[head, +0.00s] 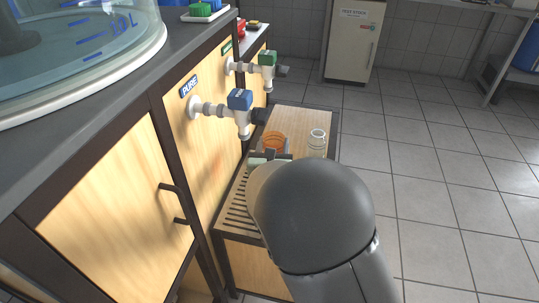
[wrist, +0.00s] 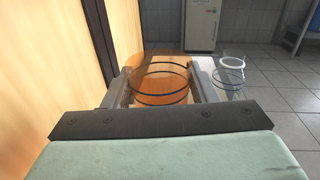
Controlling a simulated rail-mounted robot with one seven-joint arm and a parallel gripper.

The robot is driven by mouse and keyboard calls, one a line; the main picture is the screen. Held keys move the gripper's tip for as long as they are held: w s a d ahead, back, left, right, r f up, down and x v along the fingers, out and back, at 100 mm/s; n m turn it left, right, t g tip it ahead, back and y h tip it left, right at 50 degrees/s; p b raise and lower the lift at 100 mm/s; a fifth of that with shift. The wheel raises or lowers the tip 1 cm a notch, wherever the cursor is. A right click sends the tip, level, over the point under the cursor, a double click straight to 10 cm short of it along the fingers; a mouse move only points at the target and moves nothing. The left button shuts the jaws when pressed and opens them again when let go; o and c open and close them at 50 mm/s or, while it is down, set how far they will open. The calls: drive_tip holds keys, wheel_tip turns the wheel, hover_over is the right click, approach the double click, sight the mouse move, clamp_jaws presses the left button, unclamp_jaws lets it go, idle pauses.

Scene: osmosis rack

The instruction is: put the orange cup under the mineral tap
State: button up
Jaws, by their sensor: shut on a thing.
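The orange cup (head: 274,142) is a clear orange vessel with dark rings. In the wrist view the orange cup (wrist: 160,82) stands upright between the two fingers of my gripper (wrist: 162,88), which is shut on it. In the head view my gripper (head: 272,155) is partly hidden by my arm, low over the wooden stand. The tap labelled PURE (head: 239,101) has a blue top and is at the near left, above and left of the cup. The green-topped tap (head: 266,62) is farther back; its label is too small to read.
A clear cup (head: 317,141) stands on the wooden stand (head: 300,117), right of the orange cup; it also shows in the wrist view (wrist: 230,76). The cabinet front (head: 205,143) borders the stand on the left. A slatted grate (head: 236,215) lies at its near end. Tiled floor is clear at right.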

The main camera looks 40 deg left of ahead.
sight(271, 142)
drive_tip(key=w+a+f, duration=0.2)
drive_tip(key=w+a, duration=0.1)
drive_tip(key=shift+w+a+f+b, duration=0.1)
drive_tip(key=shift+f+b, duration=0.1)
drive_tip(key=shift+b, duration=0.15)
drive_tip(key=shift+w+a+f+b, duration=0.35)
drive_tip(key=shift+w+a+f, duration=0.25)
drive_tip(key=shift+f, duration=0.85)
drive_tip(key=shift+w+a+f+b, duration=0.35)
drive_tip(key=shift+w+a+f, duration=0.3)
drive_tip(key=shift+f, duration=0.8)
drive_tip(key=shift+w+a+f+b, duration=0.35)
drive_tip(key=shift+w+a+f, duration=0.25)
drive_tip(key=shift+f, duration=0.85)
drive_tip(key=shift+f, duration=0.2)
drive_tip(key=o, duration=0.9)
drive_tip(key=shift+o, duration=0.2)
drive_tip(key=shift+r, duration=0.15)
drive_tip(key=p+v, duration=0.1)
drive_tip(key=v, duration=1.1)
drive_tip(key=shift+p, duration=0.4)
